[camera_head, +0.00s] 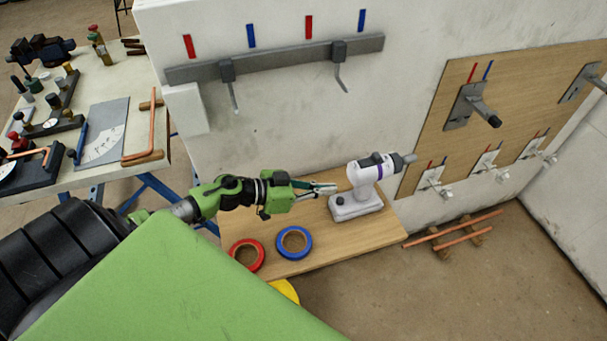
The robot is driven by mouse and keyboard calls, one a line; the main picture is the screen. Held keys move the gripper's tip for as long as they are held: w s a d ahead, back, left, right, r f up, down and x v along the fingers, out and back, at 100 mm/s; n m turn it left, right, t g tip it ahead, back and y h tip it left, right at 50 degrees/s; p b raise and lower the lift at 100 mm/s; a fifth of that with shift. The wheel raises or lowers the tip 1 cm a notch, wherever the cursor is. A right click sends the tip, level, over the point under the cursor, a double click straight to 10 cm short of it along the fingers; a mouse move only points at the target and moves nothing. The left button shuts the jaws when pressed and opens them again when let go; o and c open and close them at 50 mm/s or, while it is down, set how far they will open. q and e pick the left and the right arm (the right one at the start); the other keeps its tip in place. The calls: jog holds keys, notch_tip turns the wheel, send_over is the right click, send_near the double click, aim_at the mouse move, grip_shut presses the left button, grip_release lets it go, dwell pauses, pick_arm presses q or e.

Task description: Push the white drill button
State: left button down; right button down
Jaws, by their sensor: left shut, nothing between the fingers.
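The white drill (365,180) with a purple band stands upright on its base on a wooden shelf board (300,264) against the wall. Its grey chuck points right. My left gripper (335,188) is shut and empty, with its fingertips just left of the drill's handle. I cannot tell whether the fingertips touch the drill. The drill's button cannot be made out for certain at this size. My right gripper is not in view.
Red tape (235,254) and blue tape (309,243) rolls lie on the board below my left gripper. A grey rail (290,56) with hooks is on the wall above. A workbench (118,78) with tools stands left. Copper pipes (460,238) lie on the floor right.

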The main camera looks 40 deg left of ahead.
pick_arm(q)
jog(key=v, duration=0.7)
jog(key=shift+a+b, duration=0.25)
jog(key=shift+b, duration=0.2)
jog(key=shift+s, duration=0.1)
jog(key=shift+a, duration=0.1)
